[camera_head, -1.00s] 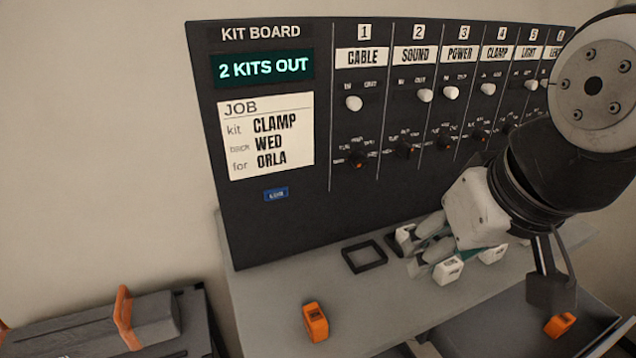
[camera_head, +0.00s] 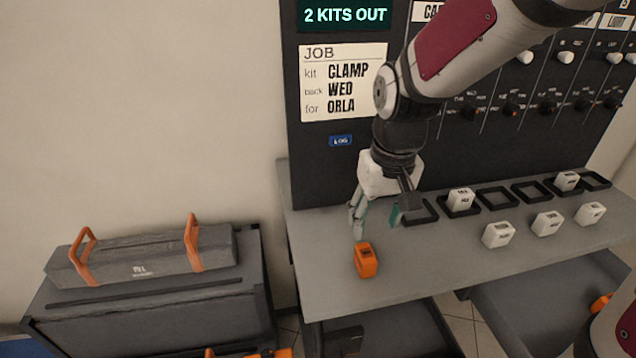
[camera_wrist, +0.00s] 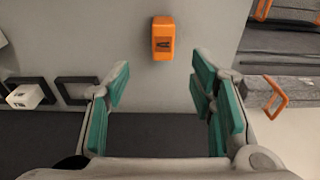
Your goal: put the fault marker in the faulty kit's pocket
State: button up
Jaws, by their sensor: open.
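An orange block with a dark label (camera_head: 366,260), which looks like the fault marker, stands on the grey ledge near its left end. It also shows in the wrist view (camera_wrist: 163,38), top centre, beyond my fingertips. My gripper (camera_head: 378,222) is open and empty above the ledge, just behind the block. In the wrist view the green-padded fingers (camera_wrist: 158,85) are spread apart with nothing between them. Several black square frames line the back of the ledge, among them an empty one (camera_head: 497,197). I cannot tell which pocket is the faulty kit's.
White blocks sit in two frames (camera_head: 460,199) (camera_head: 568,181); three more (camera_head: 499,235) stand in front. The board (camera_head: 330,165) rises behind, its job card (camera_head: 343,83) reading CLAMP, WED, ORLA. A grey case with orange handles (camera_head: 145,255) lies left. Open drawers (camera_head: 390,335) are below.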

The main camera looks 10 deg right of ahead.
aim_at(366, 253)
jog(key=f, duration=0.5)
jog(key=shift+w+f, duration=0.2)
jog(key=shift+w, duration=0.1)
jog(key=shift+w+a+f, duration=0.1)
jog(key=shift+a+f, duration=0.05)
jog(key=shift+f, duration=1.15)
jog(key=shift+w+a+f, duration=0.1)
jog(key=shift+f, duration=1.2)
grip_shut()
